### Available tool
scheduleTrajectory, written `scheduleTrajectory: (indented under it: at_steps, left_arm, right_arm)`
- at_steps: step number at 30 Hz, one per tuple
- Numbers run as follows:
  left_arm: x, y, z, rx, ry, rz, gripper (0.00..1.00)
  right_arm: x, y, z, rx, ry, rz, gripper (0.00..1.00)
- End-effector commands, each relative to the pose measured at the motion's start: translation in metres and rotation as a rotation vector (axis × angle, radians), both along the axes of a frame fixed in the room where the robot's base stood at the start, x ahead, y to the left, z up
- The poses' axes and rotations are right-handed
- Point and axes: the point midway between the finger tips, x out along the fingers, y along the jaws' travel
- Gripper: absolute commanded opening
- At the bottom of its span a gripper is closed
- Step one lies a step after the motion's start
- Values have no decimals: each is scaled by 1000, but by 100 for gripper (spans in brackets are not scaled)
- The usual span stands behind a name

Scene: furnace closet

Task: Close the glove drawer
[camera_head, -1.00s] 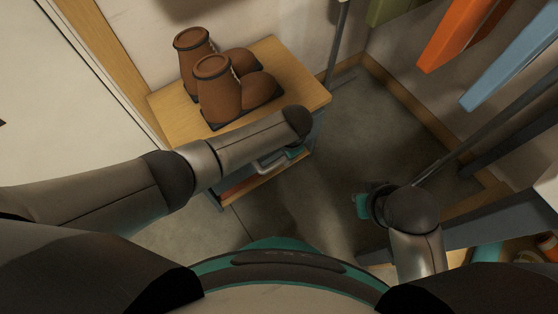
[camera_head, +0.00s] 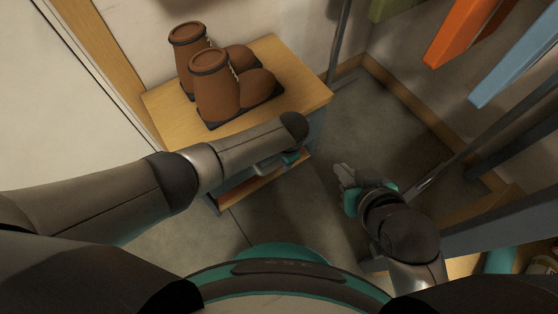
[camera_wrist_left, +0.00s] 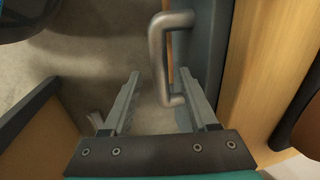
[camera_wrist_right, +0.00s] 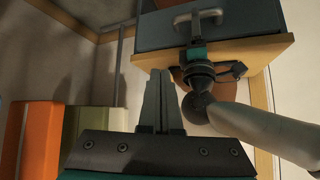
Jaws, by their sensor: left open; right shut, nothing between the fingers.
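The wooden-topped cabinet (camera_head: 300,85) stands at upper middle in the head view. Its blue-grey front (camera_wrist_left: 207,45) carries a bar handle (camera_wrist_left: 156,45) in the left wrist view; the front and handle (camera_wrist_right: 195,17) also show in the right wrist view. I cannot tell how far any drawer is out, and no gloves show. My left gripper (camera_wrist_left: 158,78) is open at the handle, its fingers at the handle's lower end; contact is unclear. In the head view my left arm mostly hides the handle. My right gripper (camera_head: 343,176) is shut and empty, right of the cabinet.
Brown boots (camera_head: 218,88) stand on the cabinet top. Orange (camera_head: 468,35) and blue (camera_head: 515,60) hanging pieces are at upper right. Bare floor (camera_head: 400,135) lies right of the cabinet.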

Motion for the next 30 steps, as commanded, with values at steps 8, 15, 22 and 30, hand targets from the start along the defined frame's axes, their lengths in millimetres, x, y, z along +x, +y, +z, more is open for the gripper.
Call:
scheduleTrajectory:
  at_steps: [8, 15, 22, 30]
  left_arm:
    - [2, 1, -13, 2, 0, -1, 59]
    - [3, 2, -20, 1, -1, -1, 59]
    - [3, 3, -22, 1, -1, -1, 59]
    - [3, 3, -22, 1, -1, 0, 59]
  right_arm:
    - [9, 19, 1, 75, -138, 19, 0]
    - [13, 30, 5, 126, -232, 26, 0]
    - [14, 34, 8, 146, -270, 28, 0]
    - [14, 34, 9, 148, -272, 28, 0]
